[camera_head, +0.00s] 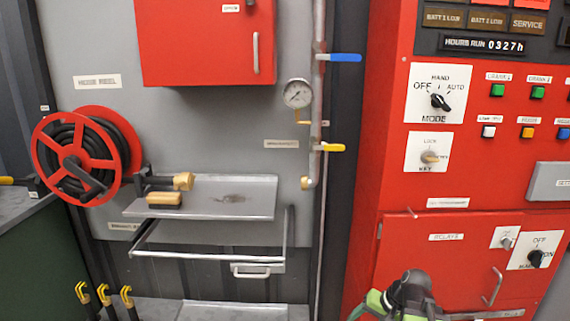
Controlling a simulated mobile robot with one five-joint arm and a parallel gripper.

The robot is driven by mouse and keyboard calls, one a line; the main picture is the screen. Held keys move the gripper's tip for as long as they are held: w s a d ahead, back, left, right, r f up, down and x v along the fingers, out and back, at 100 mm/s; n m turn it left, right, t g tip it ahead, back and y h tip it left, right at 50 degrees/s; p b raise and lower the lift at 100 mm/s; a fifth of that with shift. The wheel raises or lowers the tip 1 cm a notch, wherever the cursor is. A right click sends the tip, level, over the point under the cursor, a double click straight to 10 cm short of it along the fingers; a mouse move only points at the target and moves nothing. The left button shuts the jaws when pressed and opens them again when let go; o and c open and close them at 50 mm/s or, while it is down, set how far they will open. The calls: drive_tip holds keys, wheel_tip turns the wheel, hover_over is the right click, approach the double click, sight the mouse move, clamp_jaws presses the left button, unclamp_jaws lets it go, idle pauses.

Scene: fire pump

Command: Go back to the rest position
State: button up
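My gripper (408,296) shows at the bottom edge, right of centre, as a dark rounded shape with green and grey parts beside it. It is in front of the lower part of the red control cabinet (388,190), near the relays door (425,262). Its fingers cannot be made out clearly, so I cannot tell whether it is open or shut, or whether it holds anything. The rest of my arm is below the picture.
A hose reel (75,160) is at left. A pipe with blue (345,58) and yellow (331,148) levers runs beside the cabinet.

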drive_tip(key=s+a+f+n+g+h, duration=0.3)
drive_tip(key=s+a+n+h, duration=0.1)
drive_tip(key=a, duration=0.6)
wheel_tip(320, 180, up, 22)
drive_tip(key=p, duration=2.2)
drive_tip(key=shift+d+r, duration=0.15)
drive_tip(key=shift+r, duration=0.1)
drive_tip(key=shift+f, duration=0.15)
drive_tip(key=shift+c, duration=0.2)
